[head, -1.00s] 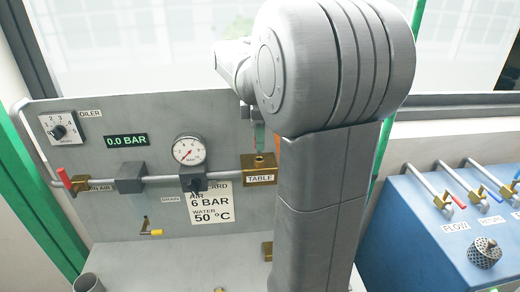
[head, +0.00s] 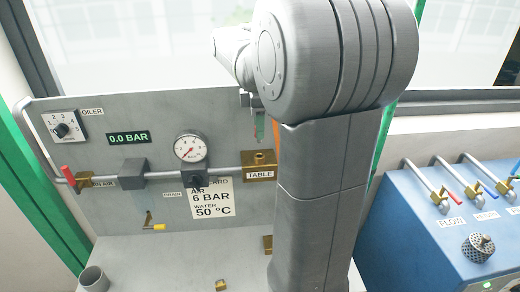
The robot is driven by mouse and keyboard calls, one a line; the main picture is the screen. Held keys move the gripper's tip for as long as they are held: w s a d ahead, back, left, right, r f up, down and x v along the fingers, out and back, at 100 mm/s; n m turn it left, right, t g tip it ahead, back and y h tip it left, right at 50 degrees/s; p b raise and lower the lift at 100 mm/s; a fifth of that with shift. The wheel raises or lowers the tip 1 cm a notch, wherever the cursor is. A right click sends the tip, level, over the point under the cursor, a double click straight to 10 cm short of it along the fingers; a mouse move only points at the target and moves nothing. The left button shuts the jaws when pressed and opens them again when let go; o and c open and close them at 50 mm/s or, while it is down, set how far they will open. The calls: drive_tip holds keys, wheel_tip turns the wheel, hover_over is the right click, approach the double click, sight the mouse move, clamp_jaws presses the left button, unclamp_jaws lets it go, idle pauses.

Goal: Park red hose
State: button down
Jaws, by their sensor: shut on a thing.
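My gripper (head: 259,132) shows only in part, pointing down just above the brass TABLE block (head: 259,160) on the panel's pipe. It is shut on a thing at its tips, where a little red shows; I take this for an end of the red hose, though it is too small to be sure. My arm hides most of the space to the right. An orange-red strip (head: 277,134) peeks out beside the arm, and I cannot tell whether it is hose. A small gap shows between the gripper's tips and the open top of the block.
A pressure gauge (head: 190,148), a red-handled valve (head: 70,178) and a 0.0 BAR display (head: 128,138) are on the grey panel. Brass fittings (head: 267,243) (head: 221,285) and a grey cup (head: 93,279) are lower down. A blue console (head: 405,225) with valves stands right.

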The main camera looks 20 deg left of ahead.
drive_tip(key=shift+r, duration=0.15)
drive_tip(key=shift+r, duration=3.4)
